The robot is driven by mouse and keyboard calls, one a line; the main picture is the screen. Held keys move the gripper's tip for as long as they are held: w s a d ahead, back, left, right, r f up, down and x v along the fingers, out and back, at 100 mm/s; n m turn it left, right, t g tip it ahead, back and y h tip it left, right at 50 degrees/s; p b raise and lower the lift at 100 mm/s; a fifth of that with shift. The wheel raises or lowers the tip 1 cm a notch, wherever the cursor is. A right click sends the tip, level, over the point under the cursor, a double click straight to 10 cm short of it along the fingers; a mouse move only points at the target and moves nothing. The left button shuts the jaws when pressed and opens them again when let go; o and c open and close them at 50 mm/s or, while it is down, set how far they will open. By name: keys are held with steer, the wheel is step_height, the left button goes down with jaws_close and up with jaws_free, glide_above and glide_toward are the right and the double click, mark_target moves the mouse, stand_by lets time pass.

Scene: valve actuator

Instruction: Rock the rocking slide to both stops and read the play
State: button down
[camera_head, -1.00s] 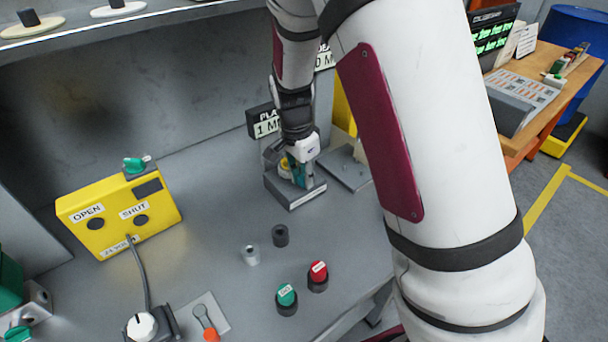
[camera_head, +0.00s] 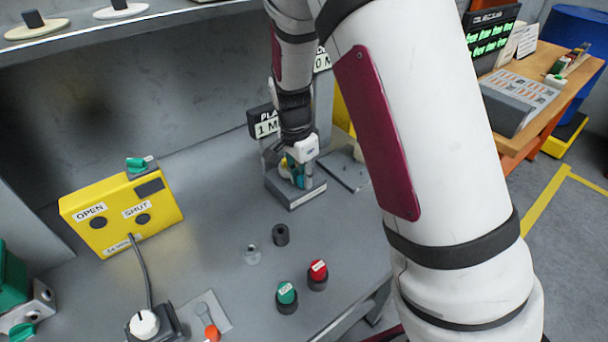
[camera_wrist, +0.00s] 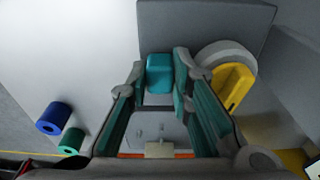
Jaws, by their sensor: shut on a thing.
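My gripper (camera_head: 298,180) reaches down over a small grey fixture (camera_head: 303,198) near the back wall. In the wrist view my gripper (camera_wrist: 160,72) has its two fingers on either side of a teal block (camera_wrist: 160,75), which I take to be the rocking slide. The fingers are shut on it. A yellow part (camera_wrist: 231,84) on a round grey disc sits to the right of the fingers. A dark sign (camera_head: 265,127) behind the gripper reads "PLA…" and "1 M…"; my arm hides the rest.
A yellow box (camera_head: 120,214) labelled OPEN and SHUT stands at the left. Clear bench lies between box and fixture. My arm covers the right side.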

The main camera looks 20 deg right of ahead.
steer(key=c, duration=1.4)
jaws_free()
steer(key=shift+o, duration=0.2)
steer(key=shift+w+r, duration=0.1)
steer(key=shift+r, duration=0.05)
steer(key=shift+a+r, duration=0.15)
steer(key=shift+r, duration=0.25)
step_height(320, 180, up, 10)
steer(key=a, duration=0.1)
steer(key=s+d+r+n+t+y, duration=0.1)
steer(key=s+r+n+t+y, duration=0.1)
steer(key=s+r+n, duration=0.8)
steer(key=s+r+n+t, duration=0.2)
steer(key=s+n, duration=0.2)
steer(key=s, duration=1.2)
steer(key=shift+d+r+t+h, duration=0.2)
steer(key=shift+d+t+h, duration=0.1)
steer(key=shift+d, duration=0.05)
steer(key=shift+s, duration=0.1)
